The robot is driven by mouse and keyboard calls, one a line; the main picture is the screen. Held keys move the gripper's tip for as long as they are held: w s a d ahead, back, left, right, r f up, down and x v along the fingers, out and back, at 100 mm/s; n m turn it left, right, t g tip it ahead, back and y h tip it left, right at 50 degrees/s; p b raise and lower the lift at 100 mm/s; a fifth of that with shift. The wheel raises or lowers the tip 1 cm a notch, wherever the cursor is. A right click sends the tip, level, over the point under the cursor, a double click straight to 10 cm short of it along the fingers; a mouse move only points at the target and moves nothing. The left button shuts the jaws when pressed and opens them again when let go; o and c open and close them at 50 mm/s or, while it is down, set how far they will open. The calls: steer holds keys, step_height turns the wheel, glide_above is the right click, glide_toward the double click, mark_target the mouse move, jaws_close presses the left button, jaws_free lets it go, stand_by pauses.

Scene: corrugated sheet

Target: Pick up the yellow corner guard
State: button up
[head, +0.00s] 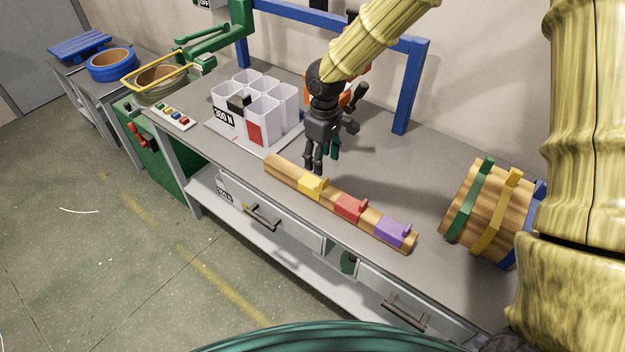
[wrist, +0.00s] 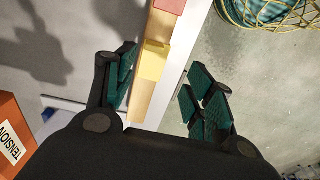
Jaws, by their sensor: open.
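The yellow corner guard (head: 313,186) sits on a long wooden bar near the front edge of the grey workbench. In the wrist view the yellow guard (wrist: 152,62) shows between and slightly beyond the fingers, nearer the left one. My gripper (head: 314,166) points down just above and behind the guard in the head view. Its teal-padded fingers are apart, and in the wrist view the gripper (wrist: 160,88) holds nothing. I cannot tell the exact height of the fingertips above the bar.
The wooden bar (head: 281,170) also bears a red guard (head: 350,207) and a purple guard (head: 393,232) to the right. White square tubes (head: 284,97) stand at the left. A strapped wooden bundle (head: 490,212) lies at the right. A blue frame (head: 408,88) rises behind.

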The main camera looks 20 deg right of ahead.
steer(key=p, duration=0.1)
glide_above(324, 180)
steer(key=f, duration=0.4)
steer(key=shift+w, duration=0.25)
steer(key=shift+s+a+f+p, duration=0.15)
steer(key=shift+f+p, duration=0.3)
steer(key=shift+f, duration=0.3)
steer(key=shift+f+p, duration=0.7)
steer(key=shift+f, duration=1.45)
steer(key=c, duration=1)
